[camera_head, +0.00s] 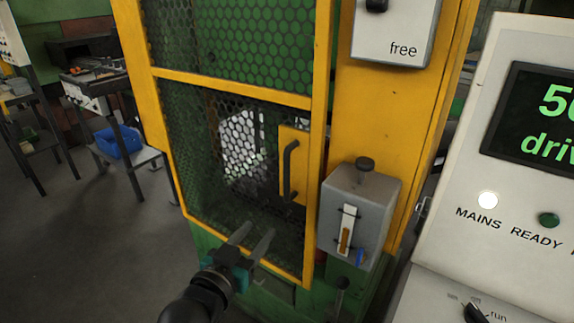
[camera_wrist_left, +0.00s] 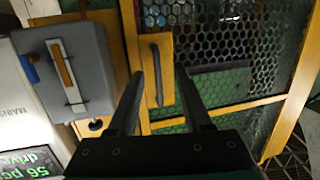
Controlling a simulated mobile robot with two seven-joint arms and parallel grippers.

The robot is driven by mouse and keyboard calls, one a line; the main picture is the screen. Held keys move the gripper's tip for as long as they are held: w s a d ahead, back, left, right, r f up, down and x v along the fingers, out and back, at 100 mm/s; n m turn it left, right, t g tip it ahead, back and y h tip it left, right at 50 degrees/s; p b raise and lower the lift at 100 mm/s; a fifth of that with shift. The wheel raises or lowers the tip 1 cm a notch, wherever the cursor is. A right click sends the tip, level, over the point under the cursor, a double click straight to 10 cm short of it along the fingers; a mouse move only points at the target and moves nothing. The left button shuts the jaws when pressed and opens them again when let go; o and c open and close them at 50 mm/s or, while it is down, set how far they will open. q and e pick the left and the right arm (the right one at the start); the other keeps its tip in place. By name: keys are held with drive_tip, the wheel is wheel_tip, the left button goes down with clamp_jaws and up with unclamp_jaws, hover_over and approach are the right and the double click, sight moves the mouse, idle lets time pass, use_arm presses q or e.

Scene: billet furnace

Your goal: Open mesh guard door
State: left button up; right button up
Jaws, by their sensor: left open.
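The mesh guard door (camera_head: 172,78) has a yellow frame with dark hexagonal mesh and looks shut. Its black bar handle (camera_head: 289,171) stands upright on a yellow plate at the door's right side. My left gripper (camera_head: 254,238) is open and empty, in front of the door's lower part, below and left of the handle. In the left wrist view the handle (camera_wrist_left: 157,75) shows between the two fingers of the gripper (camera_wrist_left: 160,80), beyond their tips and nearer the left finger. I see no contact. My right gripper is not in view.
A grey switch box (camera_head: 375,196) with a knob on top stands out right of the door. A white control console (camera_head: 470,160) with a green display fills the right side. A workbench with a blue bin (camera_head: 118,142) stands at the left. The floor (camera_head: 80,240) left of the door is clear.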

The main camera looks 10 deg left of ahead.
sight(285, 168)
use_arm(q)
wheel_tip(285, 168, up, 8)
drive_tip(key=t, duration=0.1)
drive_tip(key=shift+h, duration=0.3)
drive_tip(key=w+d, duration=0.1)
drive_tip(key=w, duration=0.3)
drive_tip(key=w+d+b, duration=0.1)
drive_tip(key=w, duration=0.4)
drive_tip(key=w+d, duration=0.1)
drive_tip(key=w, duration=0.4)
drive_tip(key=shift+d+f, duration=0.2)
clamp_jaws()
idle(0.7)
